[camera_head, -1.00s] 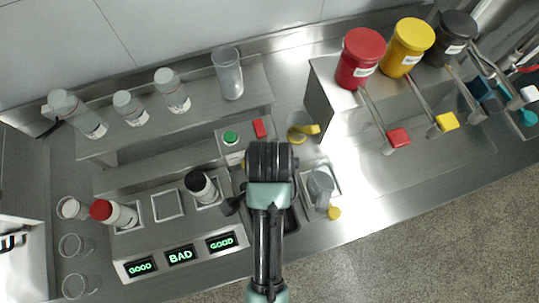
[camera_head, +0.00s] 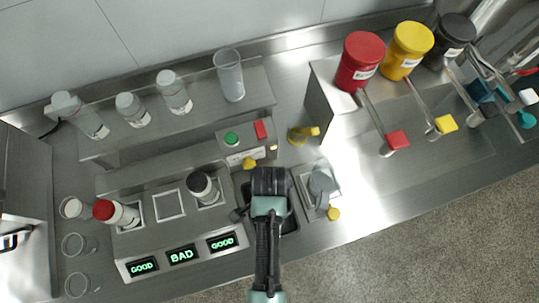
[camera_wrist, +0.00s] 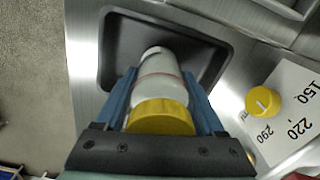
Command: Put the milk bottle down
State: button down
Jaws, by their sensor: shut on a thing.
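The milk bottle (camera_wrist: 160,72) is pale with a yellow cap (camera_wrist: 162,118), seen in the wrist view. My gripper (camera_wrist: 161,90) is shut on it, with a blue finger on each side of the body. The bottle is over the dark recessed tray (camera_wrist: 117,50), its base pointing into it; I cannot tell whether it touches the tray floor. In the head view my gripper (camera_head: 269,182) is over the dark tray (camera_head: 290,219) and hides the bottle.
A black-capped bottle (camera_head: 203,187) and a red-capped bottle (camera_head: 117,213) stand in slots beside an empty middle slot (camera_head: 169,206). A grey vessel (camera_head: 321,182) is right of the tray. A yellow knob (camera_head: 249,163) and control box (camera_head: 240,140) lie behind. Canisters (camera_head: 361,60) stand back right.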

jog(key=shift+f, duration=0.1)
grip_release()
notch_tip(320, 180, up, 12)
jog(key=shift+w+f, duration=0.1)
jog(key=w+r+n+t, duration=0.3)
jog(key=w+r+t, duration=0.4)
jog(key=w+r, duration=0.6)
jog(key=w+r+n+t, duration=0.3)
jog(key=w+r+t, duration=0.45)
jog(key=r, duration=0.95)
notch_tip(320, 180, up, 17)
jog(key=n+t, duration=0.3)
jog(key=t, duration=0.2)
jog(key=s+r+n+t, duration=0.1)
jog(key=s+r+t, duration=0.3)
jog(key=r, duration=0.5)
jog(key=s+r+n+t, duration=0.2)
jog(key=s+r+t, duration=0.2)
jog(key=s+r, duration=0.3)
notch_tip(320, 180, up, 2)
jog(key=shift+d+r, duration=0.15)
